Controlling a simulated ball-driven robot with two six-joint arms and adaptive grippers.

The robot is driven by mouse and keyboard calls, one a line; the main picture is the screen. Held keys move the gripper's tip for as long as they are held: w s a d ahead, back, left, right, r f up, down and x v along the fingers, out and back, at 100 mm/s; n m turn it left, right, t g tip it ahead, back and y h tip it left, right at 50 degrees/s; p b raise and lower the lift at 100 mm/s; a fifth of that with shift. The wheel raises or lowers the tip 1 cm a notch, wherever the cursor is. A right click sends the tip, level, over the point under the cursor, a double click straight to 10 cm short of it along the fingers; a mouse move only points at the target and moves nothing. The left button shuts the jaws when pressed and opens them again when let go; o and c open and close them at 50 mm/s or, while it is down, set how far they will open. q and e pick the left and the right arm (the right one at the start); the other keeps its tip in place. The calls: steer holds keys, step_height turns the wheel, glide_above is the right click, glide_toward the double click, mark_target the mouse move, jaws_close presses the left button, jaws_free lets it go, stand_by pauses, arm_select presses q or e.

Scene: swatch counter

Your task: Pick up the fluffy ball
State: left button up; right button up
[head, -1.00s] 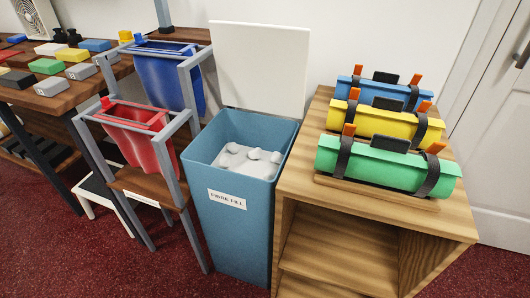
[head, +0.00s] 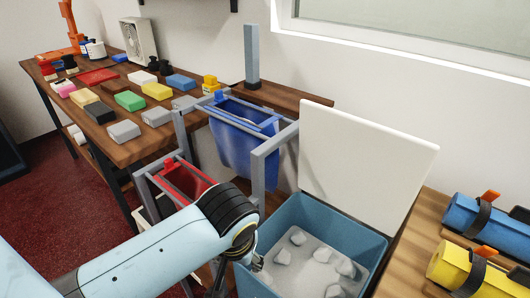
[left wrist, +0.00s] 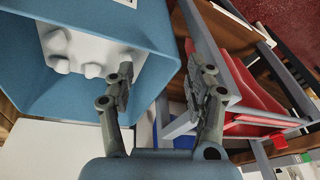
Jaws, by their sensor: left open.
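No single thing is plainly marked as the fluffy ball. Several white fluffy lumps (head: 298,237) lie on the pale fill inside the blue bin (head: 304,207). My left arm reaches in from the left, and its gripper (head: 254,264) is at the bin's near left side, partly hidden by my wrist. In the left wrist view the left gripper (left wrist: 161,72) is open and empty, with the bin wall on one side and the red bag (left wrist: 246,88) on the other. White lumps (left wrist: 58,64) also show in the bin there, apart from the fingers. My right gripper is not in view.
The bin's white lid (head: 368,155) stands raised behind it. Grey frames hold a blue bag (head: 240,140) and a red bag (head: 187,180) left of the bin. A wooden table (head: 140,147) carries coloured blocks. Yellow and blue rolls (head: 470,275) lie at right.

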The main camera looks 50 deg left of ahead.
arm_select(q)
steer(key=w+n, duration=0.1)
steer(key=n, duration=0.1)
steer(key=shift+w+r+n+y, duration=0.1)
steer(key=shift+w+n+y, duration=0.05)
steer(key=shift+n+y, duration=0.2)
steer(key=w+d+f+n+g+y, duration=0.1)
steer(key=w+f+n+g, duration=0.1)
steer(key=w+n, duration=0.45)
steer(key=n+b, duration=0.4)
steer(key=b, duration=0.6)
glide_toward(263, 275)
steer(key=shift+y, duration=0.35)
steer(key=x, duration=0.5)
steer(key=shift+d+f, duration=0.2)
steer(key=shift+d, duration=0.15)
steer(key=shift+a+f, duration=0.2)
steer(key=shift+f, duration=0.05)
steer(key=b+x, duration=0.5)
steer(key=shift+r, duration=0.15)
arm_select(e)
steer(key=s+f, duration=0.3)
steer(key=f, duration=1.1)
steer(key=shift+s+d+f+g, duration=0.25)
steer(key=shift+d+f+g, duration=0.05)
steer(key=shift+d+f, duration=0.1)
